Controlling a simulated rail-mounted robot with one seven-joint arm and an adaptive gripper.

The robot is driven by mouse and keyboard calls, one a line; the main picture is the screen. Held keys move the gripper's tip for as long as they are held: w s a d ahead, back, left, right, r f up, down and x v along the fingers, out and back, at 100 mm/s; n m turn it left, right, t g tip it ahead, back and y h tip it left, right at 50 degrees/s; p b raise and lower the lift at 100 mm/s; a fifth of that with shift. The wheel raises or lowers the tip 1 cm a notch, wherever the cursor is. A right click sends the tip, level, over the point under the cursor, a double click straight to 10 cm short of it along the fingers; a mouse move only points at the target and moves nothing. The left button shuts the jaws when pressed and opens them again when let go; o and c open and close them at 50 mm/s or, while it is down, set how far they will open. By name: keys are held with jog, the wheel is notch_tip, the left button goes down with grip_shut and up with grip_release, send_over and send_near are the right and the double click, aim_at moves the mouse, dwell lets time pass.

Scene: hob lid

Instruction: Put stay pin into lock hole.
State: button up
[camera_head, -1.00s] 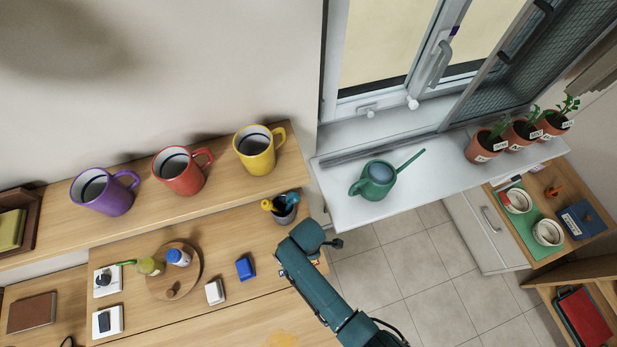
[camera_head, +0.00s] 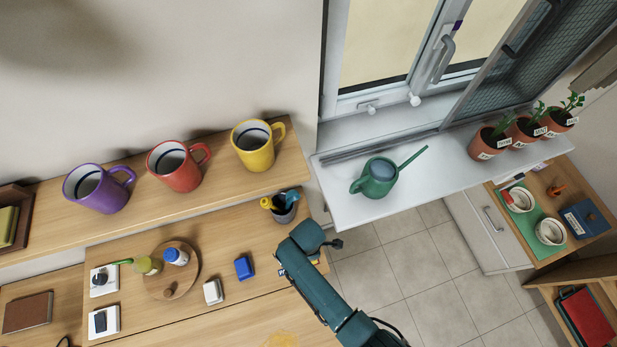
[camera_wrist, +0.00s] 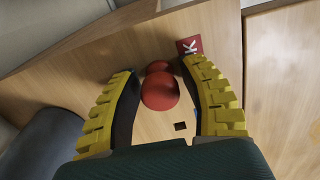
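In the wrist view, my gripper (camera_wrist: 160,66) has two yellow ribbed fingers standing apart. A round red knob (camera_wrist: 160,91), which may be the head of the stay pin, lies between them, with a gap to the right finger. A second smaller red rounded part (camera_wrist: 158,66) shows just behind it. Any pin shaft is hidden. A small dark square hole (camera_wrist: 180,126) is in the wooden surface near the right finger; I cannot tell if it is the lock hole. In the head view my arm hides the fingers.
A red label with a white K (camera_wrist: 189,45) is beside the right fingertip. The head view shows a cup of tools (camera_head: 284,207), a blue object (camera_head: 244,268) and a round wooden board (camera_head: 186,288) on the desk. Mugs line the shelf (camera_head: 222,180) above.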

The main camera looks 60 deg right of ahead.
notch_tip(320, 180, up, 12)
jog(key=shift+r, duration=0.1)
dwell(0.5)
dwell(0.5)
